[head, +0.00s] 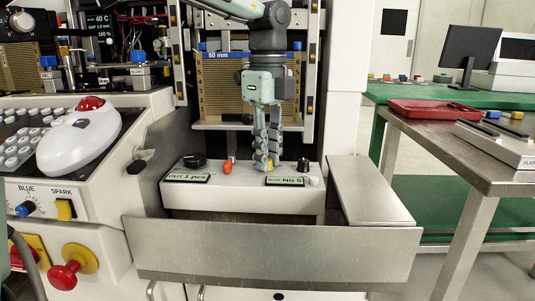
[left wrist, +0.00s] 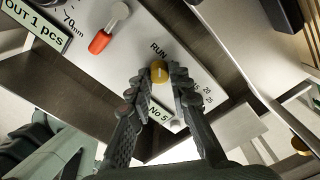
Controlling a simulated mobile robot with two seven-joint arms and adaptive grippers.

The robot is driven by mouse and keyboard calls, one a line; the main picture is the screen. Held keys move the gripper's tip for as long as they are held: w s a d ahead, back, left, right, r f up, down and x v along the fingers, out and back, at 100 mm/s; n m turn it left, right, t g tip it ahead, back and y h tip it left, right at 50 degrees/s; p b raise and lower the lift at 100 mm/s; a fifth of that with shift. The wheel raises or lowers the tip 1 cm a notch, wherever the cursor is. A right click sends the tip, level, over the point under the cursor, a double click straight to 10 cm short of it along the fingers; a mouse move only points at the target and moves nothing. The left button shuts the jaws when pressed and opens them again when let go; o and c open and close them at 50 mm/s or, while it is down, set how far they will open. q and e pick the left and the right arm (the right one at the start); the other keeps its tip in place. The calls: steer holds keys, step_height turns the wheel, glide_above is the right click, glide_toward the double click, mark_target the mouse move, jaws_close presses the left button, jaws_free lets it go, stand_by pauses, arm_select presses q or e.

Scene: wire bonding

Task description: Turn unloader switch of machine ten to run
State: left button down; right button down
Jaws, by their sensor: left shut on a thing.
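A small yellow knob (left wrist: 159,72) sits on the white control panel (head: 240,199), just beside the printed word RUN in the left wrist view. It also shows low between the fingers in the head view (head: 270,164). My left gripper (head: 267,160) points straight down from above, its grey fingers closed around the knob; the fingertips (left wrist: 160,84) lie on either side of it. A "No 5" label (head: 286,181) is on the panel front below the knob. Which way the knob is turned is unclear.
On the panel, an orange-tipped lever (head: 228,165) and a black knob (head: 194,161) stand to the left, another black knob (head: 303,165) to the right. A metal tray (head: 275,250) juts out in front. A trackball console (head: 80,140) is at left, a steel table (head: 440,140) at right.

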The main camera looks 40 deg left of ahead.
stand_by(0.4)
arm_select(q)
steer(key=c, duration=1.4)
jaws_free()
step_height(320, 180, up, 12)
